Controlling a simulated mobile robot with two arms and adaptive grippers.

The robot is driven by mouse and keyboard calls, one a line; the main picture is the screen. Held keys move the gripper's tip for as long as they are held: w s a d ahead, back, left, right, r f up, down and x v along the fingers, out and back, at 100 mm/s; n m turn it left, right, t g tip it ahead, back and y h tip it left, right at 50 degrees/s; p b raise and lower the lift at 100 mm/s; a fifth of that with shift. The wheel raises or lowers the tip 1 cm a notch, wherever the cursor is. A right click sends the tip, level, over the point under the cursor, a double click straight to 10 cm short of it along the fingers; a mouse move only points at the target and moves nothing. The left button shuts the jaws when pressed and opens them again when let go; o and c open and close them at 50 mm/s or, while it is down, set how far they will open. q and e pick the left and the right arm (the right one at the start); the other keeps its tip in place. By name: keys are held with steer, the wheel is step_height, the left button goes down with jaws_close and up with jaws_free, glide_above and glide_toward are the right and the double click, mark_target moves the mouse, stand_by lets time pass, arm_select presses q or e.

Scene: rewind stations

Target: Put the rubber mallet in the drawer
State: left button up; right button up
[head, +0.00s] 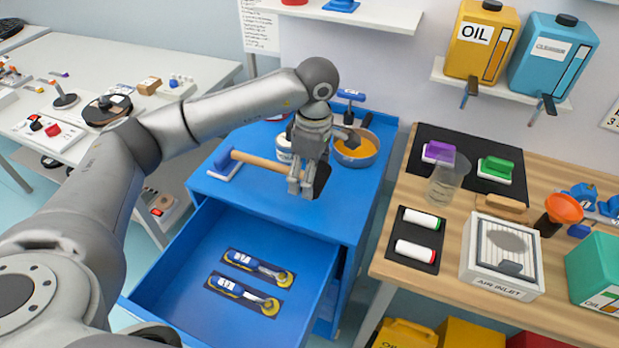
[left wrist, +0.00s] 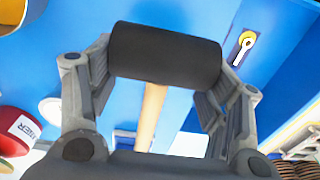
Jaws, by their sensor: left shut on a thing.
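The rubber mallet has a black head (left wrist: 165,55) and a pale wooden handle (head: 262,162). My left gripper (head: 303,187) is shut on the mallet's head, with the fingers on either side of it in the left wrist view (left wrist: 160,90). The handle points left in the head view. The mallet is held near the front edge of the blue cabinet's top, at the back of the open drawer. The drawer (head: 188,285) is pulled out and holds two blue-handled tools (head: 258,266) in dark, yellow-edged slots. My right gripper is out of view.
The cabinet top (head: 262,138) holds a bowl (head: 357,150), a white tub (head: 284,148) partly behind my gripper, and a blue-and-white item (head: 226,165). A wooden workbench (head: 390,268) stands to the right, a white table (head: 205,68) to the left. The drawer's left part is bare.

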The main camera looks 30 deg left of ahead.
arm_select(q)
steer(key=shift+w+a+f, duration=0.15)
steer(key=shift+w+f, duration=0.3)
steer(key=shift+f, duration=0.05)
steer(key=f+p, duration=0.2)
steer(key=f, duration=0.1)
steer(key=shift+w+a, duration=0.15)
steer(key=shift+w, duration=0.05)
steer(key=shift+f, duration=0.3)
steer(key=shift+f, duration=0.1)
steer(key=shift+f+b, duration=0.15)
steer(key=shift+b, duration=0.2)
steer(key=o, duration=1.2)
